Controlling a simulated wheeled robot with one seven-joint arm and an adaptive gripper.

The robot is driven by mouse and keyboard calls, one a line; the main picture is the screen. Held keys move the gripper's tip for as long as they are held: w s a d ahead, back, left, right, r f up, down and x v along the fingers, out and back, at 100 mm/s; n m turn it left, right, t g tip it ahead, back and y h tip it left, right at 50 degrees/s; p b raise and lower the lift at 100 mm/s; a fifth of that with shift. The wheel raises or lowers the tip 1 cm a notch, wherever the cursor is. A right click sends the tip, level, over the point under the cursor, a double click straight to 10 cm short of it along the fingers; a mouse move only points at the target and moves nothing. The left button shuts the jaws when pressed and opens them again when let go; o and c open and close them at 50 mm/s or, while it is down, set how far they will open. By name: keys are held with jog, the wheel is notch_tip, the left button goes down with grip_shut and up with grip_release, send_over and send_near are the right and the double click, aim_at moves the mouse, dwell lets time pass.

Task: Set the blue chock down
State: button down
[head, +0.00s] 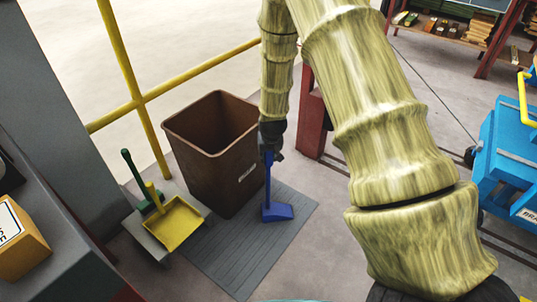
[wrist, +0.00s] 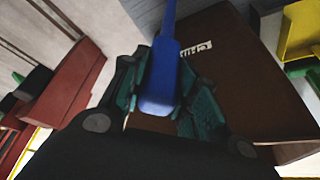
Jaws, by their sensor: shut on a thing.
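The blue chock (head: 277,211) has a wedge-like foot and a long upright handle. In the head view it hangs below my gripper (head: 270,156), over or on the grey ribbed mat (head: 228,262); I cannot tell whether its foot touches the mat. My gripper is shut on the upper end of the handle. In the wrist view the blue handle (wrist: 160,85) lies between the two green-padded fingers of my gripper (wrist: 168,98).
A brown bin (head: 200,165) stands just left of the chock. Yellow railing (head: 180,76) runs behind. A red post (head: 311,125) and a blue cart (head: 505,150) stand to the right.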

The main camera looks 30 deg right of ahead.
jog(key=c, duration=1.1)
grip_release()
jog(key=shift+f, duration=0.1)
jog(key=p+v, duration=0.4)
jog(key=v, duration=0.8)
jog(key=s+a+f+n+g, duration=0.1)
jog(key=s+a+f, duration=0.3)
jog(key=s+f, duration=0.6)
jog(key=s+a+f+n+g, duration=0.1)
jog(key=s+a+f, duration=0.3)
jog(key=s, duration=0.5)
jog(key=s+a+f+n+g+y, duration=0.1)
jog(key=s+a+f, duration=0.3)
jog(key=s, duration=0.5)
jog(key=s+a+f+n+g, duration=0.1)
jog(key=s+a+f, duration=0.3)
jog(key=s+f, duration=0.3)
jog(key=shift+s+y, duration=0.4)
jog(key=shift+s, duration=0.95)
